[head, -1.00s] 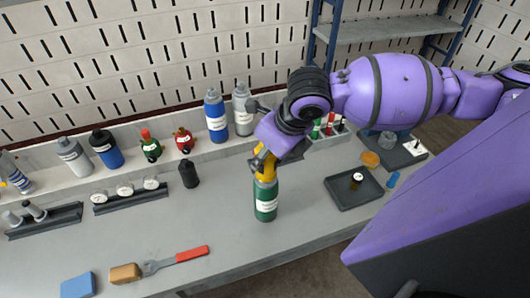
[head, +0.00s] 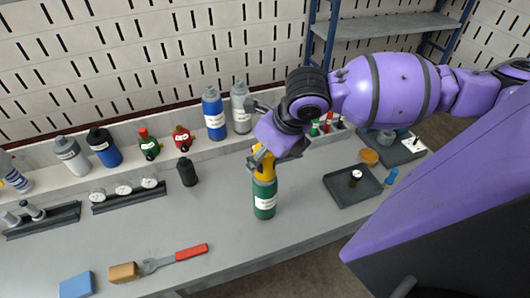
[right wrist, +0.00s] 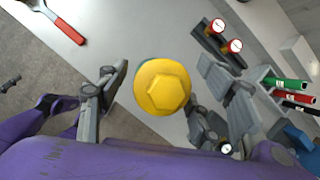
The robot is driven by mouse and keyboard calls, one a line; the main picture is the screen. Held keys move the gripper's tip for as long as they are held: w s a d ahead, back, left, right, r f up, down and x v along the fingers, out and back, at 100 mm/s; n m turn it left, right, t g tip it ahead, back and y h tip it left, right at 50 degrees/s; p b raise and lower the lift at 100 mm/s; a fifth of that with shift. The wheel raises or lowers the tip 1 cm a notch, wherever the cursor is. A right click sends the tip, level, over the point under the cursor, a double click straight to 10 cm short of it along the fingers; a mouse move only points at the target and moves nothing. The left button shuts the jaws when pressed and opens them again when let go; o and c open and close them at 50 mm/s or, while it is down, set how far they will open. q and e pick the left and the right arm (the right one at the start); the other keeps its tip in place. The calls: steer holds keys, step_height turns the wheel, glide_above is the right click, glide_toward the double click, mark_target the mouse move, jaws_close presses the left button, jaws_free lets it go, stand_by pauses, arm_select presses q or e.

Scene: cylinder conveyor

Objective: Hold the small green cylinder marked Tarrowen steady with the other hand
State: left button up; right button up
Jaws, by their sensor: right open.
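A green cylinder with a white label and a yellow top (head: 264,200) stands upright on the grey table; the label is too small to read. Its yellow six-sided cap also shows from above in the right wrist view (right wrist: 162,87). My right gripper (head: 261,160) is at the yellow top, with the fingers apart on either side of the cap. In the right wrist view, the gap between the fingers (right wrist: 150,100) holds the cap, with room visible on the left side. Contact on the right side cannot be told. My left gripper is not in view.
A black bottle (head: 187,171) stands left of the cylinder. Several bottles line the back ledge. A dark tray (head: 345,197) with a small vial lies to the right. A red-handled tool (head: 190,252) and a blue block (head: 76,285) lie in front left. The table's front middle is clear.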

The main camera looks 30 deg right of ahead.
steer(key=v, duration=1.2)
steer(key=shift+s, duration=0.1)
